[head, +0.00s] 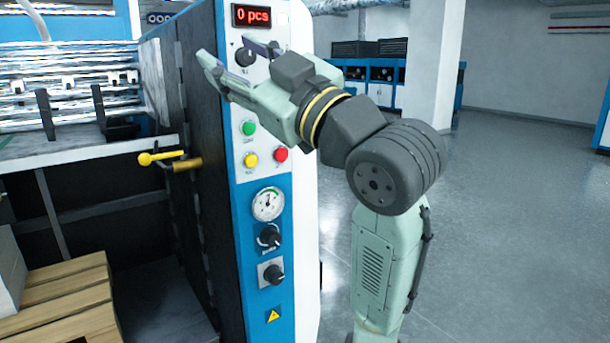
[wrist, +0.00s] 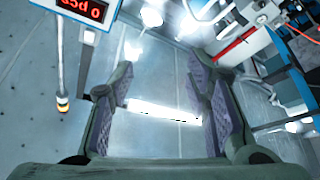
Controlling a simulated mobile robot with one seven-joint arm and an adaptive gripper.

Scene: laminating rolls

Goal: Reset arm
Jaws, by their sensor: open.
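My gripper (head: 238,62) is raised at the upper part of the machine's control panel (head: 238,195) in the head view. Its fingers are apart and point left and up, in front of a dark knob (head: 244,56) below the red "0 pcs" display (head: 253,16). In the wrist view my gripper (wrist: 160,90) is open, with nothing between its purple-padded fingers. Whether a finger touches the panel cannot be told. The display also shows upside down at the top left of the wrist view (wrist: 80,8).
The panel bears green (head: 249,128), yellow (head: 251,160) and red (head: 281,154) buttons, a gauge (head: 268,204) and lower knobs. A yellow-ended handle (head: 163,158) sticks out left of the panel. A wooden pallet (head: 65,300) stands at lower left. Open floor (head: 500,220) lies to the right.

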